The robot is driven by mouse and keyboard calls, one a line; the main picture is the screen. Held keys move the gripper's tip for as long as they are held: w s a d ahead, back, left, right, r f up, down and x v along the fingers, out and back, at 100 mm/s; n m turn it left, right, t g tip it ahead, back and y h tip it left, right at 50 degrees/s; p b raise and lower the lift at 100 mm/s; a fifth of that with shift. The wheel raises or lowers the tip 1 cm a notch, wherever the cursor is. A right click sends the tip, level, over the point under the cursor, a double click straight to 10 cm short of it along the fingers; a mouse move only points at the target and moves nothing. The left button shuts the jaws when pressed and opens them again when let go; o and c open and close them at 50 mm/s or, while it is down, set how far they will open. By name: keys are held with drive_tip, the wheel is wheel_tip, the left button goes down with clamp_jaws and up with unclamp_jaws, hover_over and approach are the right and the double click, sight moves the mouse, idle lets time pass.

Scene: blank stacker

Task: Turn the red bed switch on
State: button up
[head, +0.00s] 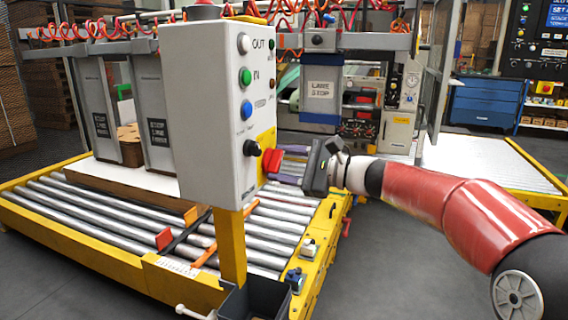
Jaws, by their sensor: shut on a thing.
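The red bed switch (272,160) is a red handle on a yellow plate (266,140) on the right side of the grey control box (210,110). My gripper (284,166) reaches in from the right, with its fingers pointing left at the red handle. The fingers are shut on the red handle. The far side of the handle and the exact finger contact are partly hidden, and I cannot tell the switch's position from its markings.
The box front carries white, green (245,76) and blue buttons and a black knob (251,148). The box stands on a yellow post (231,245) by the roller bed (275,225). Grey floor (400,260) is clear below my arm.

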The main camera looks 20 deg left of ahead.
drive_tip(key=shift+f, duration=0.1)
drive_tip(key=o, duration=1)
drive_tip(key=d, duration=0.5)
drive_tip(key=d+b, duration=0.1)
drive_tip(key=d, duration=0.2)
drive_tip(key=shift+s, duration=0.3)
